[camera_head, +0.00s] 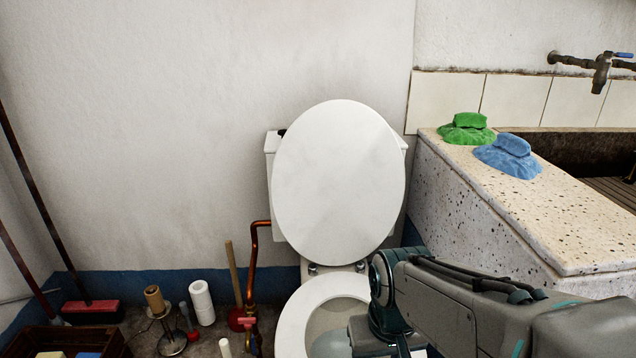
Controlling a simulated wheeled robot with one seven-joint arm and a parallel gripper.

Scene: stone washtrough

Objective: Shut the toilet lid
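The toilet lid (338,180) is a white oval and stands upright, in front of the white cistern (272,160) against the wall. The white seat ring (292,325) lies flat on the bowl below it, and the hinges show between lid and seat. My arm comes in from the lower right and reaches over the right side of the seat, apart from the lid. My gripper's fingers cannot be made out; the arm's end is low over the bowl and cut off by the bottom edge.
A copper pipe (252,265), plunger (236,318), paper rolls (202,303), red broom (92,312) and crate (110,345) crowd the left floor.

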